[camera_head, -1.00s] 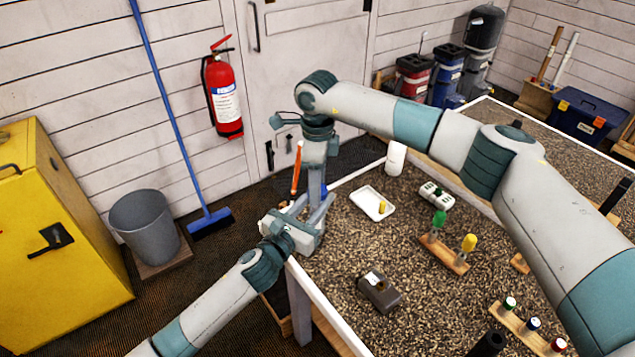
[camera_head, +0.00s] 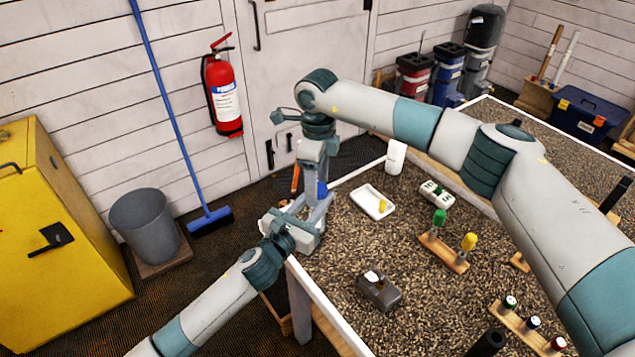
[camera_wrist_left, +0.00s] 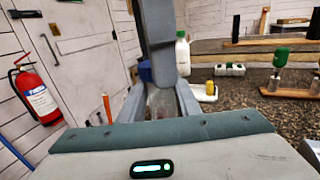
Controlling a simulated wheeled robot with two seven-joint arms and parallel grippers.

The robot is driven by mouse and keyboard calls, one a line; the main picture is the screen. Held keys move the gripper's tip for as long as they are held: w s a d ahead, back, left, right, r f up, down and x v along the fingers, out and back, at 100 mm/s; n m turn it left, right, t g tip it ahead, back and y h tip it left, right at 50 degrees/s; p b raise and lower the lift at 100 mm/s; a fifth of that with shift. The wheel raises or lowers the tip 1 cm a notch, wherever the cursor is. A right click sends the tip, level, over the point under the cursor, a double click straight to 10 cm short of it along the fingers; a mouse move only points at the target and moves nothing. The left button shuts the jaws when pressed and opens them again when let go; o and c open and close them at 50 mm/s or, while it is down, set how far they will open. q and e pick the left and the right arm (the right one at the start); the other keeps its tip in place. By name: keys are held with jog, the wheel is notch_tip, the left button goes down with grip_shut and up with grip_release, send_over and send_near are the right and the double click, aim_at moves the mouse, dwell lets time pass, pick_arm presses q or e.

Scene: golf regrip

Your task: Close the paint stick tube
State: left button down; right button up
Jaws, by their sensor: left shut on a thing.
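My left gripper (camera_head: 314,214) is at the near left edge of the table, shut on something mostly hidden. In the left wrist view a pale, blurred thing shows between its fingers (camera_wrist_left: 163,100); I cannot make out the tube clearly. My right gripper (camera_head: 316,190) points down from above, right at the left gripper's fingers, and also shows in the left wrist view (camera_wrist_left: 162,55). I cannot tell whether its fingers are apart or hold a cap. A small yellow piece (camera_head: 382,206) lies in a white tray (camera_head: 366,196) to the right.
A wooden block holds a green-topped stick (camera_head: 439,217) and a yellow-topped stick (camera_head: 468,241). A grey device (camera_head: 379,291), a white bottle (camera_head: 396,157) and a small white holder (camera_head: 437,194) stand on the speckled table. A wooden rack (camera_head: 527,328) holds small capped pots.

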notch_tip(320, 180, up, 12)
dwell(0.8)
pick_arm(q)
jog(key=c, duration=1.3)
grip_release()
jog(key=shift+o, duration=0.2)
jog(key=shift+s, duration=0.1)
jog(key=shift+s+a+f, duration=0.1)
jog(key=shift+s+a, duration=0.25)
jog(key=shift+s, duration=0.1)
pick_arm(e)
notch_tip(320, 180, down, 4)
jog(key=b, duration=0.4)
pick_arm(q)
jog(key=v, duration=1.6)
